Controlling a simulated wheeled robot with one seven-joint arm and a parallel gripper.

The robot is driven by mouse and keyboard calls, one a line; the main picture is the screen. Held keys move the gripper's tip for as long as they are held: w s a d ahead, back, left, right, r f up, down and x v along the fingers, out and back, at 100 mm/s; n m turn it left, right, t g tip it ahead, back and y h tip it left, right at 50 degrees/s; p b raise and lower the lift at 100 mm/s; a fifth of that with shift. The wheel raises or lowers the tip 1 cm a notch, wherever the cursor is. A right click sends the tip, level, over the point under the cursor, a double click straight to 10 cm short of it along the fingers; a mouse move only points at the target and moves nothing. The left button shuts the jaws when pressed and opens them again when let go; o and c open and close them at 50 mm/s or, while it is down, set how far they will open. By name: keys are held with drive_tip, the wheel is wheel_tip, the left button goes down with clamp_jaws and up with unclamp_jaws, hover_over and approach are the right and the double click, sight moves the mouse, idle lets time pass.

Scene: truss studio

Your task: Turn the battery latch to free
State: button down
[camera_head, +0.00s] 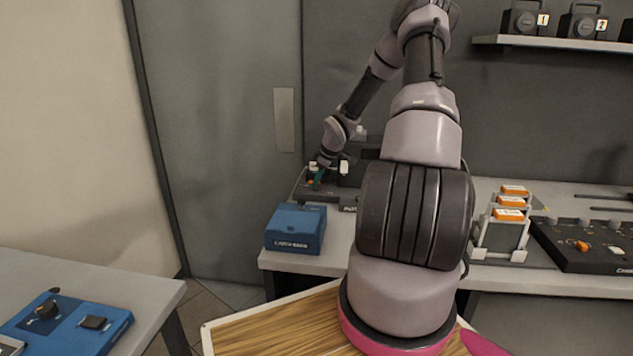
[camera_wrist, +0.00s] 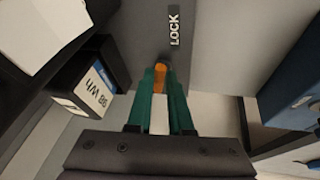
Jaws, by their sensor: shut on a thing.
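My gripper (camera_wrist: 161,92) has two teal fingers shut on an orange latch (camera_wrist: 160,77), whose tip shows between the fingertips in the wrist view. A "LOCK" label (camera_wrist: 174,27) is on the grey surface just beyond the fingertips. In the head view my gripper (camera_head: 318,177) reaches down to a dark device (camera_head: 318,192) at the back left of the grey bench. The latch's lower part is hidden by the fingers.
A blue case (camera_head: 296,228) stands on the bench in front of the device; a blue box side (camera_wrist: 295,88) shows at right in the wrist view. A rack of orange-topped batteries (camera_head: 502,236) and a control panel (camera_head: 590,243) stand to the right.

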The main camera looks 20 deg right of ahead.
drive_tip(key=shift+d+n+y, duration=0.15)
drive_tip(key=shift+n+y, duration=0.25)
drive_tip(key=shift+n, duration=0.7)
drive_tip(key=shift+g, duration=0.3)
drive_tip(key=c, duration=0.8)
unclamp_jaws()
drive_tip(key=shift+d+f, duration=0.1)
drive_tip(key=shift+c, duration=0.2)
drive_tip(key=v, duration=1.1)
